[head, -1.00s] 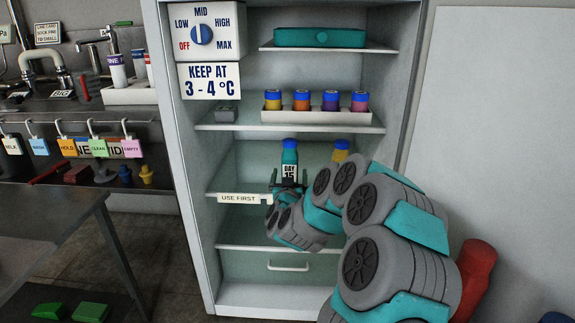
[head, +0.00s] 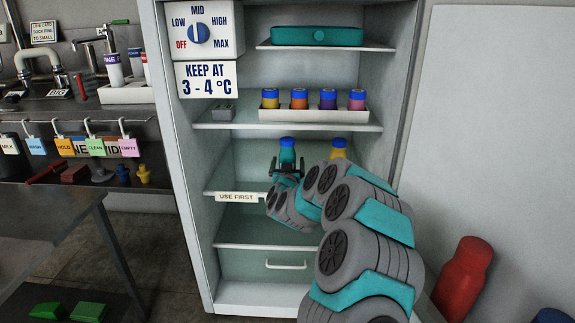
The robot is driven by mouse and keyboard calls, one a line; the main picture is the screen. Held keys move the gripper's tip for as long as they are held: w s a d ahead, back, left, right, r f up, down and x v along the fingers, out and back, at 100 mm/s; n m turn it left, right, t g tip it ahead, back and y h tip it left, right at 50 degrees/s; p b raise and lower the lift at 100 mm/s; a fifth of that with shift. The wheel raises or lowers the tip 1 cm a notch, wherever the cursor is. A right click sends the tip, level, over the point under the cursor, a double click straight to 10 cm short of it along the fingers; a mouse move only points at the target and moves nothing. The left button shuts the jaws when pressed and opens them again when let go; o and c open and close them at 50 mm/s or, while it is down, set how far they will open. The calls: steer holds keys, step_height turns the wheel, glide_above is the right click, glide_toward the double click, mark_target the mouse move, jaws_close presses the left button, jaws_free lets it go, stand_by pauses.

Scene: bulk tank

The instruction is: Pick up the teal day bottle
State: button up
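The teal day bottle (head: 287,153) stands upright on the middle fridge shelf, with a blue cap. My gripper (head: 287,164) is right in front of it, its fingers spread to the left and right of the bottle's lower part. The fingers look open, with small gaps beside the bottle; contact cannot be made out. The bottle's label and base are hidden behind my gripper.
The shelf's front edge carries a "USE FIRST" strip (head: 237,197). Above is a shelf with a white tray (head: 315,115) of several capped bottles. The fridge walls flank my arm.

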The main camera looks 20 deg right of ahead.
steer(key=shift+r, duration=0.1)
jaws_close()
stand_by(0.7)
